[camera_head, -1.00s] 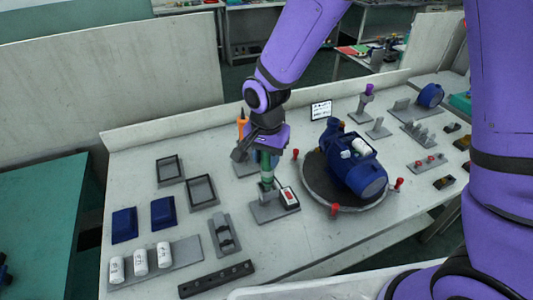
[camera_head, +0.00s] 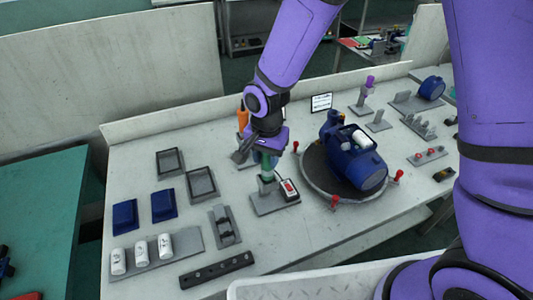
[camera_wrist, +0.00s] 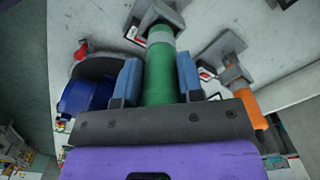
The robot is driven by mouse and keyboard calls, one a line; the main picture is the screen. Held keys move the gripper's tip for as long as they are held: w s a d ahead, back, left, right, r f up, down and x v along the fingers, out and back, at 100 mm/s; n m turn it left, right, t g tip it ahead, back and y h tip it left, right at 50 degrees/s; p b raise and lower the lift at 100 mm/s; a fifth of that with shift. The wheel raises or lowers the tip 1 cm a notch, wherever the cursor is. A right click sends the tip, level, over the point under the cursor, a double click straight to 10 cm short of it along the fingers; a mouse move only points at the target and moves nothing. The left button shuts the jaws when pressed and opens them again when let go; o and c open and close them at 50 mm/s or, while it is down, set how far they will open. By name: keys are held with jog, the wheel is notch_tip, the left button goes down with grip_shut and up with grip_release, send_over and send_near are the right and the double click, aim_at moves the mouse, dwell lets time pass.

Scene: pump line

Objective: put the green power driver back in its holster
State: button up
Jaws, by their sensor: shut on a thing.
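The green power driver (camera_head: 267,167) is upright in my gripper (camera_head: 266,157). In the wrist view the blue-padded fingers (camera_wrist: 157,82) are shut on both sides of the green driver body (camera_wrist: 159,78). A pale grey band (camera_wrist: 160,35) shows at the driver's far end. The grey holster (camera_head: 272,203) stands on the bench directly below, and part of it also shows in the wrist view (camera_wrist: 166,12). The driver's lower end meets or overlaps the holster's upright; I cannot tell how deep it sits. My wrist hides the driver's top.
An orange driver (camera_head: 243,118) stands in a stand just behind my gripper. A white box with a red switch (camera_head: 289,189) is beside the holster. A blue pump (camera_head: 355,165) on a round turntable with red knobs is to the right.

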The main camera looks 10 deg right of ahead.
jog(key=shift+f, duration=1.1)
jog(key=o, duration=1.1)
jog(key=shift+f, duration=0.1)
jog(key=shift+c, duration=0.2)
jog(key=shift+r, duration=3.05)
notch_tip(320, 180, up, 11)
jog(key=shift+f, duration=0.1)
